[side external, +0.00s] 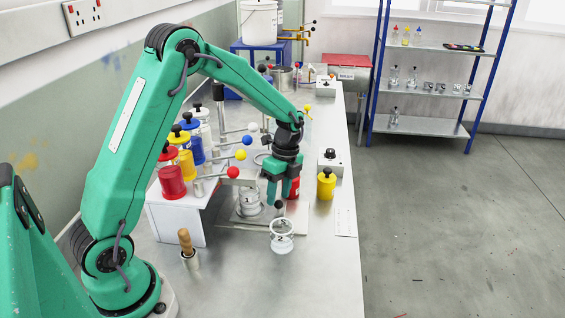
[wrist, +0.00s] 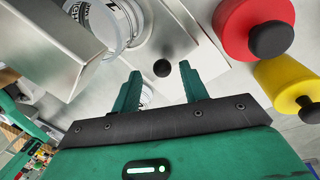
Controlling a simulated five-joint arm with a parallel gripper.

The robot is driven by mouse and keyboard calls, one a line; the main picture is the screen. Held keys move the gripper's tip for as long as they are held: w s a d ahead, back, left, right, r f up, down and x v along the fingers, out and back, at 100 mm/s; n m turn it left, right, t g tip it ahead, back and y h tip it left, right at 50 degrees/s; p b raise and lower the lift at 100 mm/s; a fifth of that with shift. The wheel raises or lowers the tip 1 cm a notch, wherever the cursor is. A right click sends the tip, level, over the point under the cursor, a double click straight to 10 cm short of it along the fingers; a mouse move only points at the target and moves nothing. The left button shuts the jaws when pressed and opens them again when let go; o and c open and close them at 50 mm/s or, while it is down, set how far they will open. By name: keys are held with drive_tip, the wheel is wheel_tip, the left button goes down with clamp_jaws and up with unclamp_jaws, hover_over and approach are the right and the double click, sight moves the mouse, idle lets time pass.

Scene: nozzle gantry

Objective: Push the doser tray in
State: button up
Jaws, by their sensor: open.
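The doser tray (side external: 236,216) is a flat metal plate at the foot of the coloured dosers, with a clear glass jar (side external: 249,202) on it. In the wrist view the tray (wrist: 172,38) shows bare metal beside that jar (wrist: 104,24). A small black knob (side external: 278,204) is at the tray's near right edge; it also shows in the wrist view (wrist: 162,68). My gripper (side external: 280,198) is low over the bench by the knob. In the wrist view my open fingers (wrist: 158,76) point towards the knob, which appears between their tips. I cannot tell whether they touch it.
Another glass jar (side external: 282,236) stands on the bench just in front of my gripper. A red container (side external: 294,188) is close behind it and a yellow one (side external: 325,187) to the right. Lever arms with coloured balls (side external: 233,172) stick out nearby. A wooden-handled tool (side external: 187,243) stands at the left.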

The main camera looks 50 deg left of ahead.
drive_tip(key=r, duration=0.3)
drive_tip(key=w+r, duration=0.1)
drive_tip(key=r, duration=0.1)
drive_tip(key=shift+a, duration=0.1)
drive_tip(key=shift+r, duration=0.15)
drive_tip(key=shift+s+d+r+n, duration=0.2)
drive_tip(key=shift+s+r+n, duration=0.1)
drive_tip(key=shift+r, duration=0.25)
drive_tip(key=s+d+r+n+t, duration=0.4)
drive_tip(key=s+r+n, duration=0.35)
drive_tip(key=r, duration=0.25)
drive_tip(key=s+d+r+n+t, duration=0.2)
drive_tip(key=s+n, duration=0.5)
drive_tip(key=s, duration=0.6)
drive_tip(key=shift+d+r+n+t, duration=0.2)
drive_tip(key=shift+r+n+t, duration=0.25)
drive_tip(key=shift+t, duration=0.45)
